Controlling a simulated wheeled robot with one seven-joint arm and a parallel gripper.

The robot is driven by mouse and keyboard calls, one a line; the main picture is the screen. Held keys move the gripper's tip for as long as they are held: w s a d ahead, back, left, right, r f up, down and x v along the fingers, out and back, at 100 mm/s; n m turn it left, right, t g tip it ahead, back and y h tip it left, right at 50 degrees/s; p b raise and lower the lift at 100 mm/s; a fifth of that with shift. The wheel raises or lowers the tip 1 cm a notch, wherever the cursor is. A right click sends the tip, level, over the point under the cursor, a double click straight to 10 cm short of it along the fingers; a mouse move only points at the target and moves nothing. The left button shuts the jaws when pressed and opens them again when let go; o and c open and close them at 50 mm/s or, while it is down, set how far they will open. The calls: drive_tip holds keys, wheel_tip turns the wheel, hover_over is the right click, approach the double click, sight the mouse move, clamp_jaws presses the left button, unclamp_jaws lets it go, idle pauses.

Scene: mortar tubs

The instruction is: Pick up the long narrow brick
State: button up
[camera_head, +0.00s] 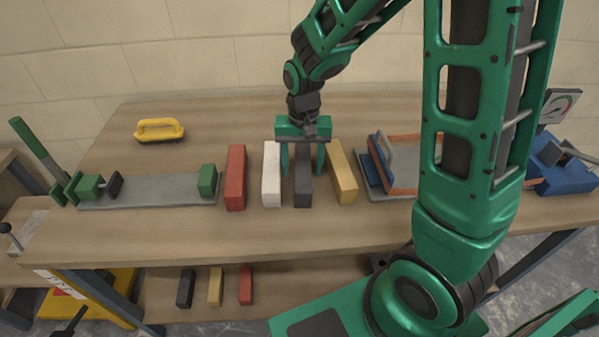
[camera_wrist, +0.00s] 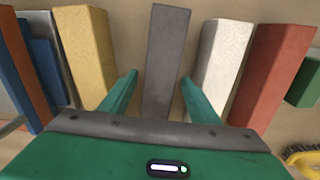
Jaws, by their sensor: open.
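Several bricks lie side by side on the table. The dark grey brick (camera_head: 303,187) looks the narrowest and is long. To its left are a white brick (camera_head: 271,174) and a red brick (camera_head: 235,178); to its right is a yellow brick (camera_head: 343,172). My gripper (camera_head: 303,170) is open over the dark grey brick, one finger on each side. In the wrist view the dark grey brick (camera_wrist: 166,60) passes between the spread fingers (camera_wrist: 157,92), with a gap on both sides. Whether the fingertips reach the table is unclear.
The white (camera_wrist: 222,65) and yellow (camera_wrist: 88,50) bricks stand close outside my fingers. A grey plate with green clamps (camera_head: 150,191) lies left, a yellow-handled float (camera_head: 159,130) behind it. Several small bricks (camera_head: 215,286) sit on the lower shelf.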

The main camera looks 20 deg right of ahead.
drive_tip(key=shift+c, duration=0.3)
clamp_jaws()
drive_tip(key=shift+r, duration=0.15)
